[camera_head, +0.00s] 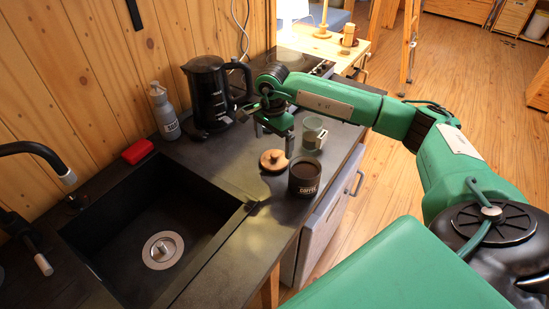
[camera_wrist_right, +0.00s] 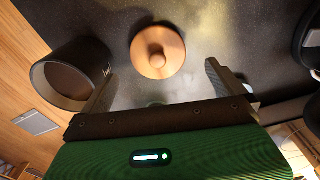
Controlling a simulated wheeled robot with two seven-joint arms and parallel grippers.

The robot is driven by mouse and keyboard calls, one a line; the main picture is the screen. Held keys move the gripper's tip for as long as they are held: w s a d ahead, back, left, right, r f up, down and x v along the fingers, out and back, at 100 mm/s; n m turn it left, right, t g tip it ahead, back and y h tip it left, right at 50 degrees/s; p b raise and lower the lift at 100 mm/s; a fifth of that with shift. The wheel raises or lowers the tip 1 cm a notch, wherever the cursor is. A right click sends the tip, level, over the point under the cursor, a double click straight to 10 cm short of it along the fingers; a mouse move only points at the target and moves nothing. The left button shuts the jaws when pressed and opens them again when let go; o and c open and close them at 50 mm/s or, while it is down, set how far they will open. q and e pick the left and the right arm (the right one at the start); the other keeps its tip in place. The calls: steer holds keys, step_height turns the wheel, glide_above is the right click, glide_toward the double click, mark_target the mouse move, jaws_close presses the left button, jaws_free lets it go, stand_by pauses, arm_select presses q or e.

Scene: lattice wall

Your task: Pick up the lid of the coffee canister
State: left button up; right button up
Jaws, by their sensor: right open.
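The wooden lid (camera_head: 273,160), round with a small knob, lies on the dark counter just left of the coffee canister (camera_head: 304,178). The canister is dark, uncovered and shows brown contents. My right gripper (camera_head: 273,134) is above the counter, behind and above the lid, and holds nothing. In the right wrist view the lid (camera_wrist_right: 158,51) lies ahead of the open fingers (camera_wrist_right: 158,82), roughly centred between them but apart from them. The canister (camera_wrist_right: 70,77) shows there at the left, close to the left finger. My left gripper is not in view.
A pale green mug (camera_head: 314,133) stands behind the canister, close to my right gripper. A black kettle (camera_head: 208,92), a grey bottle (camera_head: 164,110) and a red box (camera_head: 137,151) stand near the wall. The sink (camera_head: 160,225) opens at the left; the counter's front edge is right of the canister.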

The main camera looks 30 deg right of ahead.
mark_target(275, 154)
steer(key=shift+f, duration=0.65)
steer(key=shift+s+f+p, duration=0.1)
steer(key=shift+f+p, duration=0.2)
steer(key=shift+p, duration=0.1)
steer(key=f+p, duration=0.1)
steer(key=f, duration=0.2)
steer(key=shift+s+d+f+p, duration=0.1)
steer(key=shift+d+f+p, duration=0.15)
steer(key=shift+p, duration=0.1)
steer(key=shift+a+f, duration=0.1)
steer(key=shift+f, duration=0.5)
steer(key=c, duration=0.9)
